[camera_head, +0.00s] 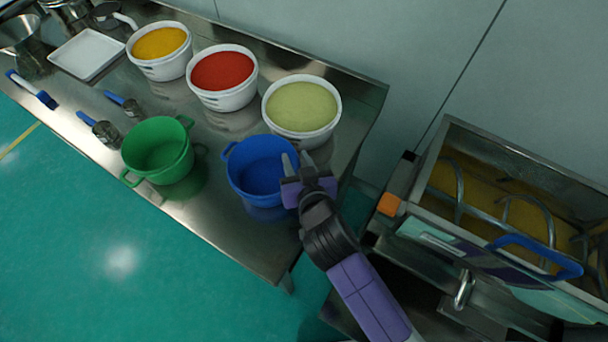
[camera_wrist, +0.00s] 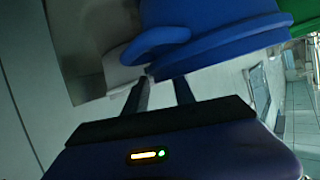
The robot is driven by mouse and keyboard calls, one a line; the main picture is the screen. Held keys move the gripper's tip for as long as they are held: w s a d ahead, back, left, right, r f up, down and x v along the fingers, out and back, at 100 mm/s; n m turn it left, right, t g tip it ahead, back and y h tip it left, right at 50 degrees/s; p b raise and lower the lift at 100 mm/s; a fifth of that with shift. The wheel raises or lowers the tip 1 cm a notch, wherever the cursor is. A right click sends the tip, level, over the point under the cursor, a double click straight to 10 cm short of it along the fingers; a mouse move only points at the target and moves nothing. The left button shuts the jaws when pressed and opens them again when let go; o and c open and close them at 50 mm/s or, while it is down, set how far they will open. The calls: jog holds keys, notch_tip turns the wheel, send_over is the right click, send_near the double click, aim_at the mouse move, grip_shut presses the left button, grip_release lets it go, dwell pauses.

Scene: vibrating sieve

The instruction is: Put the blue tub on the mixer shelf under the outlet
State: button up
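The blue tub (camera_head: 255,178) stands upright on the steel table, near its right end. It is empty, and its left handle shows in the head view. My gripper (camera_head: 298,158) is at the tub's right side, with its two fingers apart. In the wrist view the blue handle (camera_wrist: 155,45) and rim lie just beyond the fingertips (camera_wrist: 163,80); I cannot tell whether the fingers touch them. The mixer (camera_head: 500,215) stands at the right, with curved metal bars over brownish-yellow contents. A metal fitting (camera_head: 463,290) shows on its front. My arm partly hides the area below; the shelf is not clear.
A green tub (camera_head: 157,152) stands left of the blue one. White tubs of yellow (camera_head: 165,70), red (camera_head: 222,95) and pale green (camera_head: 301,122) material stand behind. A white tray (camera_head: 88,50) and blue-handled tools (camera_head: 100,128) lie left. A gap separates table and mixer.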

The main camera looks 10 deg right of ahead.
jog(key=b+v, duration=0.1)
jog(key=v, duration=0.9)
jog(key=shift+s+d, duration=0.1)
jog(key=s+d, duration=0.6)
jog(key=s, duration=0.3)
jog(key=s+d, duration=0.6)
jog(key=s, duration=0.4)
jog(key=s+d+r+t+h, duration=0.1)
jog(key=s+d+r, duration=0.2)
jog(key=s+r, duration=0.3)
jog(key=shift+s+t+h, duration=0.15)
jog(key=shift+t+h, duration=0.15)
jog(key=shift+h, duration=0.1)
jog(key=shift+s+d+r+m, duration=0.1)
jog(key=shift+s+r+m, duration=0.2)
jog(key=shift+s, duration=0.05)
jog(key=shift+c, duration=0.3)
